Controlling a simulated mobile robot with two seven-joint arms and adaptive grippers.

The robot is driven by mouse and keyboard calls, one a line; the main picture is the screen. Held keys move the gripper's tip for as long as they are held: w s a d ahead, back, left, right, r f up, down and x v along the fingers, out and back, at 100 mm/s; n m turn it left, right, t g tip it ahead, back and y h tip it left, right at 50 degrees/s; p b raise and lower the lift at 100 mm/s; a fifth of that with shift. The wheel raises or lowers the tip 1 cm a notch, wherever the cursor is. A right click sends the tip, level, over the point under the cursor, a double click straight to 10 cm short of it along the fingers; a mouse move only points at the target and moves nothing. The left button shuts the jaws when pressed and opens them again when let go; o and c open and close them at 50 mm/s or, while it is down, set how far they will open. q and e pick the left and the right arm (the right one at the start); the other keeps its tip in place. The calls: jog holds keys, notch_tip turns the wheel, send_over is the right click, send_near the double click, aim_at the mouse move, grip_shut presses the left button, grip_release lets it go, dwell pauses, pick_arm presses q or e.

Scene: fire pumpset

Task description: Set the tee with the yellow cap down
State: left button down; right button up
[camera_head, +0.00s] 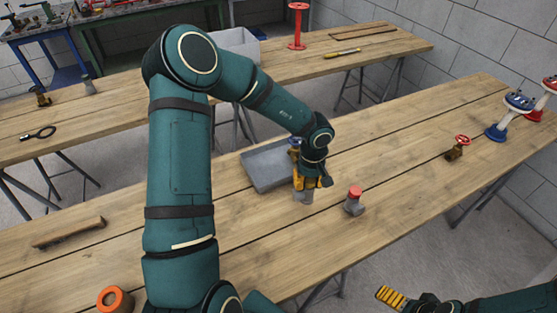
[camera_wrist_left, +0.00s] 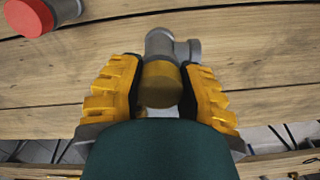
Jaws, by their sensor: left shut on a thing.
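My left gripper (camera_head: 304,184) is shut on the tee with the yellow cap, just in front of the grey tray's right end. In the left wrist view the yellow cap (camera_wrist_left: 160,84) sits between the two finger pads, and the tee's grey body (camera_wrist_left: 172,45) shows beyond it. In the head view the tee's grey lower part (camera_head: 303,197) shows below the fingers, at or just above the tabletop; I cannot tell whether it touches. My right gripper (camera_head: 391,298) is low at the right, partly out of frame, and its opening is unclear.
A red-capped grey fitting (camera_head: 354,203) stands to the right; it also shows in the left wrist view (camera_wrist_left: 30,14). The grey tray (camera_head: 258,179) lies behind. A brass valve (camera_head: 457,150) stands farther right, an orange ring (camera_head: 115,300) front left. Bare planks lie between.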

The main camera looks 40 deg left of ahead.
pick_arm(q)
jog(key=w+a+r+n+p, duration=0.2)
jog(key=a+n+p, duration=0.1)
jog(key=a+n, duration=0.7)
jog(key=w+a+r+n+p, duration=0.2)
jog(key=w+a+n+p, duration=0.1)
jog(key=a+n, duration=0.75)
jog(key=shift+m, duration=0.25)
jog(key=shift+a+f, duration=0.2)
jog(key=shift+f, duration=2.2)
jog(key=shift+a+f, duration=0.15)
jog(key=shift+f, duration=2.25)
pick_arm(e)
notch_tip(320, 180, up, 7)
jog(key=shift+w+r, duration=0.15)
pick_arm(q)
jog(key=shift+s, duration=0.1)
pick_arm(e)
jog(key=shift+d, duration=0.1)
pick_arm(q)
jog(key=c, duration=0.7)
grip_release()
jog(key=shift+f, duration=0.1)
